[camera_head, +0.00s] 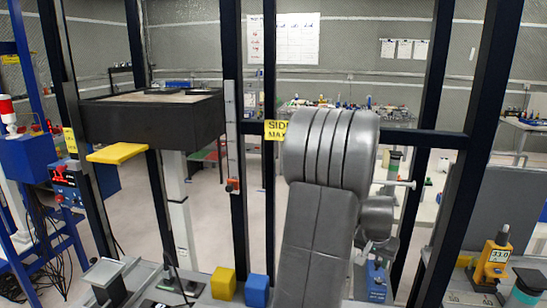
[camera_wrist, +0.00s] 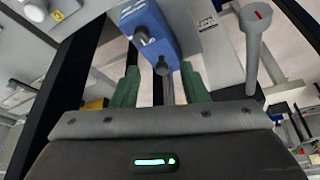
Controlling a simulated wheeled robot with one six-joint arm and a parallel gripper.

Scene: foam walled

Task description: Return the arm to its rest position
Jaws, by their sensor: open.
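My arm (camera_head: 325,200) rises in the middle of the head view, with its large grey joint at the top and further links folded behind it. My gripper is hidden behind the arm in that view. In the wrist view my gripper (camera_wrist: 160,76) has two green fingers, spread apart with nothing held between them. A blue device (camera_wrist: 152,30) with grey knobs shows beyond the fingertips. I cannot tell how far it is from them. A blue device (camera_head: 376,280) also shows beside the arm's lower right in the head view.
Dark frame posts (camera_head: 235,150) stand close around the arm. A yellow cube (camera_head: 223,283) and a blue cube (camera_head: 257,291) sit left of its base. A yellow device (camera_head: 493,262) stands at right. A grey lever (camera_wrist: 252,50) rises right of the fingers.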

